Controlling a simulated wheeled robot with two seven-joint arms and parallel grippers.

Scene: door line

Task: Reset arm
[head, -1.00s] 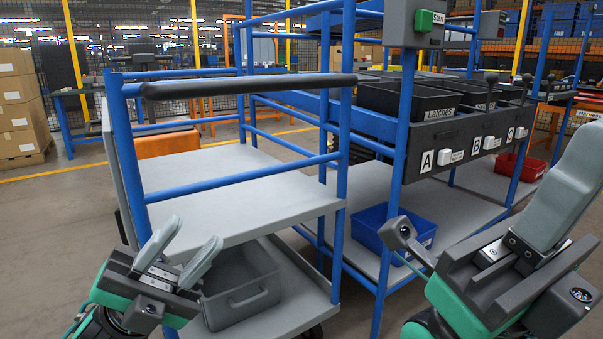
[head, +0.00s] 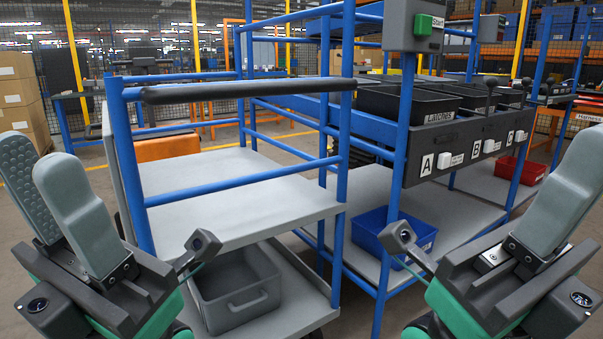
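My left gripper (head: 37,160) is raised at the left edge of the head view, fingers pointing up. Its two grey fingers stand apart with nothing between them. My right gripper (head: 592,150) is raised at the right edge, pointing up. Only one of its grey fingers shows clearly, so its opening cannot be judged. Both grippers are in front of the blue-framed cart (head: 240,189) and the station, apart from them.
The cart has grey shelves and a black handle (head: 250,90); a grey bin (head: 235,290) sits on its lower shelf. Right of it, the station carries black bins (head: 405,103), switches A, B and C, and a green Start button (head: 423,24). A blue bin (head: 375,232) and red bin (head: 518,170) sit below.

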